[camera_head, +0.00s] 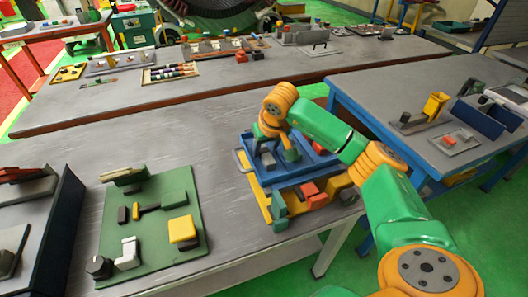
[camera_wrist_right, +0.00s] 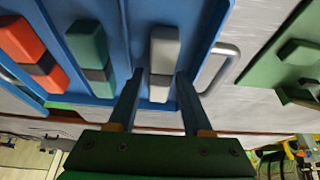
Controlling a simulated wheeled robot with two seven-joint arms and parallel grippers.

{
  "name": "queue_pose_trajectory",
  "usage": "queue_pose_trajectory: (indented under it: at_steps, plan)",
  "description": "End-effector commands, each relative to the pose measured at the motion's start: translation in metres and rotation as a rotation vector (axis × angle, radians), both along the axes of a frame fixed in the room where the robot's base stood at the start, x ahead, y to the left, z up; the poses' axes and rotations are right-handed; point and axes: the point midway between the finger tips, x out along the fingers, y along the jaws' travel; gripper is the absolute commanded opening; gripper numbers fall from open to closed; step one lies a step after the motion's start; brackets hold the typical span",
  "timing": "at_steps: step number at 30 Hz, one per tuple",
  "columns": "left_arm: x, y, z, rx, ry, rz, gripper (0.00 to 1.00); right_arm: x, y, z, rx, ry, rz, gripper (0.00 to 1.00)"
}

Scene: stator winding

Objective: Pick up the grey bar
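The grey bar (camera_wrist_right: 163,52) stands in the blue tray in the right wrist view, with a darker grey band across it. It also shows in the head view (camera_head: 268,162), small, just below my right gripper. My right gripper (camera_wrist_right: 160,78) is open, with its two fingertips on either side of the near end of the grey bar. Small gaps seem to show beside the bar; I cannot tell whether either finger touches it. My left gripper is in neither view.
The blue tray (camera_wrist_right: 222,12) also holds a green bar (camera_wrist_right: 88,50) and a red bar (camera_wrist_right: 28,45). A metal handle (camera_wrist_right: 232,52) sits at its side. A green board (camera_head: 150,215) with several blocks lies to the left. Bare grey tabletop (camera_head: 215,195) lies between them.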

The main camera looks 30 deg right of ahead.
Motion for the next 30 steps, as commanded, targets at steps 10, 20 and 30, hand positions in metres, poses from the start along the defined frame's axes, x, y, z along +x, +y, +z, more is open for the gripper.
queue_pose_trajectory:
  at_steps: [10,20,30]
  plan:
    - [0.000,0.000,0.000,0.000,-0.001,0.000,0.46,0.000,0.000,0.001,0.001,-0.001,-0.001,0.00]
    - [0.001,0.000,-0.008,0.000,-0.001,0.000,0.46,0.001,0.000,0.010,0.000,-0.005,-0.001,0.00]
    - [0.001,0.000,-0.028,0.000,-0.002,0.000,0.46,-0.014,0.054,0.095,-0.001,-0.010,0.006,0.00]
